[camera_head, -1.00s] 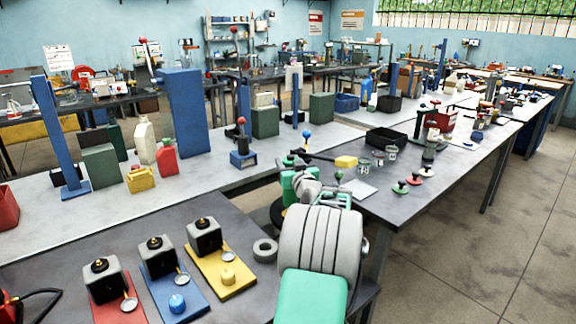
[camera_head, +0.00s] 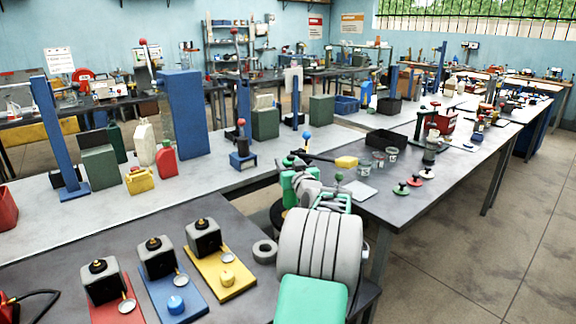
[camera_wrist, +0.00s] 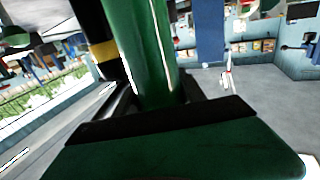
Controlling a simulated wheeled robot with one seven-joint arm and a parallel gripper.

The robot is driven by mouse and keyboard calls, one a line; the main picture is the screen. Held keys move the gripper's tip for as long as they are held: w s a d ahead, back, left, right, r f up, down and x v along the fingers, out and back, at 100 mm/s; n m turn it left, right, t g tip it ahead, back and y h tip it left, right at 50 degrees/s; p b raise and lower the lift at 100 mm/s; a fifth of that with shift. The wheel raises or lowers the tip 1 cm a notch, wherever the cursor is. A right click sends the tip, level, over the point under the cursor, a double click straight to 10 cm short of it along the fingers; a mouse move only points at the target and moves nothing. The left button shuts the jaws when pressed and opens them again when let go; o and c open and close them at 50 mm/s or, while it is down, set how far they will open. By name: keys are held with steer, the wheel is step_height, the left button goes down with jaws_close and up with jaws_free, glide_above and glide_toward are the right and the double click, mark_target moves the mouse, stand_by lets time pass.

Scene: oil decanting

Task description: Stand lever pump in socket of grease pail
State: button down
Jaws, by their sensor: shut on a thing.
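A green cylinder (camera_wrist: 142,50), which I take to be the lever pump, rises from between the jaws of my gripper (camera_wrist: 157,98) in the wrist view. My gripper is shut on it. The cylinder looks tilted in that view, and its lower part is hidden by the gripper. A black part with a yellow band (camera_wrist: 103,51) shows close to its left. In the head view my arm hides most of the gripper and its load. I cannot pick out the grease pail or its socket for sure in either view.
A grey ring (camera_head: 265,251) and coloured plates (camera_head: 220,272) lie on the near bench. Open floor (camera_head: 470,245) is at right.

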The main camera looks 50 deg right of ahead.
steer(key=shift+f+b, duration=1.3)
steer(key=shift+b, duration=0.3)
steer(key=shift+r, duration=0.15)
steer(key=shift+r, duration=0.8)
steer(key=shift+b, duration=0.35)
steer(key=shift+b, duration=0.35)
stand_by(0.3)
steer(key=shift+b, duration=0.55)
stand_by(0.6)
steer(key=shift+f+b, duration=0.9)
steer(key=shift+b, duration=0.25)
